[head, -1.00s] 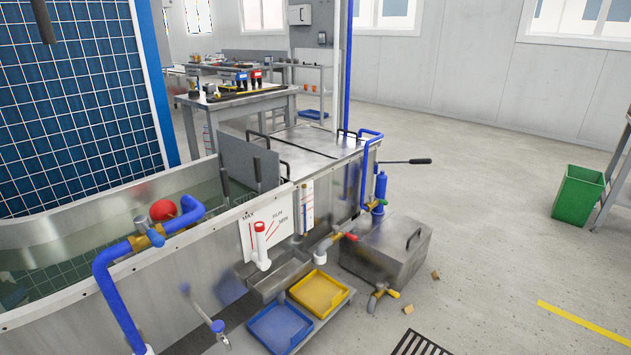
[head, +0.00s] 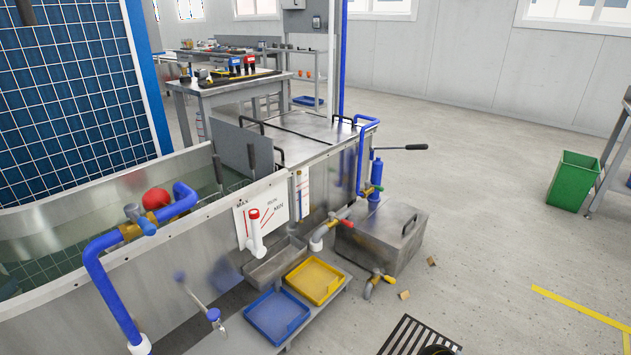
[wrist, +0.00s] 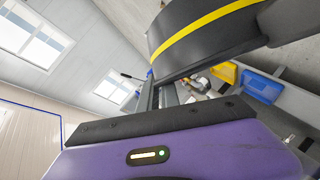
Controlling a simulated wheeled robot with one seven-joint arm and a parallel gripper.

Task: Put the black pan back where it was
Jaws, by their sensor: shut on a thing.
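The black pan (wrist: 205,38), with a yellow stripe along its side, fills the top of the wrist view, close to the camera and cut off by the frame. My gripper (wrist: 165,82), with its purple body and black front, is shut on the pan. How the fingers sit on it is mostly hidden.
A metal tank with blue pipes stands at left. A yellow tray (head: 314,281) and a blue tray (head: 277,317) lie on a low shelf (head: 325,318) before it. A lidded metal box (head: 382,238), floor grate (head: 418,338) and green bin (head: 573,181) stand right. Open floor lies between.

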